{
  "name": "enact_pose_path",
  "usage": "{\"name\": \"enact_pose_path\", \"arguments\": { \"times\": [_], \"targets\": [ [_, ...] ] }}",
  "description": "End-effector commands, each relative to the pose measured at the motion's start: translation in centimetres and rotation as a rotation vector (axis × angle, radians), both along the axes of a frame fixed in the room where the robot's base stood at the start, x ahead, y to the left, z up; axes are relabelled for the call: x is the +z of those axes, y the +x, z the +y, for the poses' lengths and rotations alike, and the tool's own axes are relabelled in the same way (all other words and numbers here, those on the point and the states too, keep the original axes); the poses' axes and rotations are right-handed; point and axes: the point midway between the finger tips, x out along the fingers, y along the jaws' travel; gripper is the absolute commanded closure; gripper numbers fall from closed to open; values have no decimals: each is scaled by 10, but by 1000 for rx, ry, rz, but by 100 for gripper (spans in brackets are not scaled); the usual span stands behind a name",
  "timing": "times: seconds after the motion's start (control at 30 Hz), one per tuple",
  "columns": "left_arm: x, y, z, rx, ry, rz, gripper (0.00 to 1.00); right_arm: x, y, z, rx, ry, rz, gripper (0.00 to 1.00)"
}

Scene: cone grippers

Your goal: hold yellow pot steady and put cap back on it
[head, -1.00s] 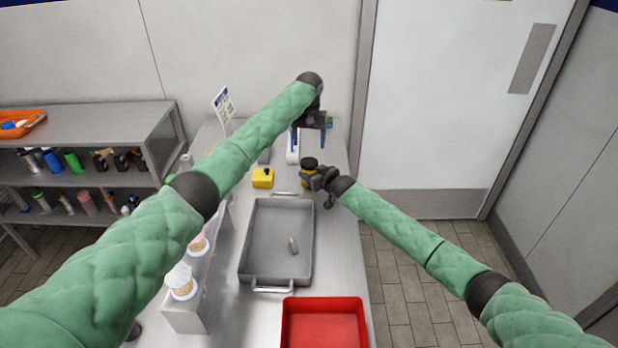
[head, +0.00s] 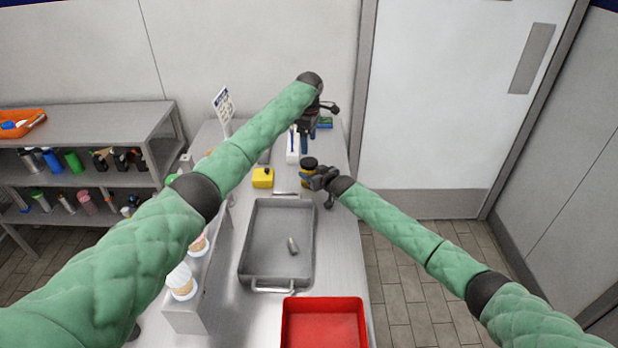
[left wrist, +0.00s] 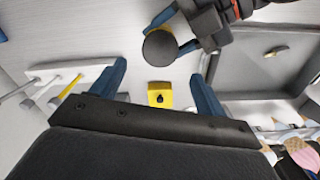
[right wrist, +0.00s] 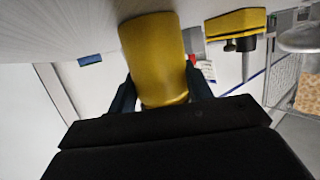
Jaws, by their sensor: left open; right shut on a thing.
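The yellow pot (right wrist: 155,50) is an upright cylinder on the table, between the fingers of my right gripper (head: 308,178), which is shut on it. Its top shows as a dark round disc in the head view (head: 309,162) and the left wrist view (left wrist: 160,47). I cannot tell whether this disc is the cap or a dark opening. No separate cap is clearly visible. My left gripper (head: 309,145) is open and empty, above the table beyond the pot, with its fingers pointing down. In the left wrist view the pot lies ahead of its fingers.
A yellow box with a black knob (head: 263,178) stands left of the pot. A white holder (head: 292,152) stands near my left gripper.

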Motion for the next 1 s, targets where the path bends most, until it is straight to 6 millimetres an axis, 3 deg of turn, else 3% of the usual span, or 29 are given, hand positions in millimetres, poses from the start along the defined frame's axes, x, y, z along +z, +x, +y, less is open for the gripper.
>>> {"name": "enact_pose_path", "arguments": {
  "times": [0.33, 0.77, 1.0],
  "targets": [
    [0, 0, 0, 278, 0, 0, 26, 1, 0, 0, 0, 1, -1, 100],
    [-1, 0, 0, 298, 0, 0, 26, 1, 0, 0, 0, 1, -1, 100],
    [-21, 0, 0, 298, 2, 2, 26, 1, 0, 0, 0, 1, -1, 100]
  ]
}}
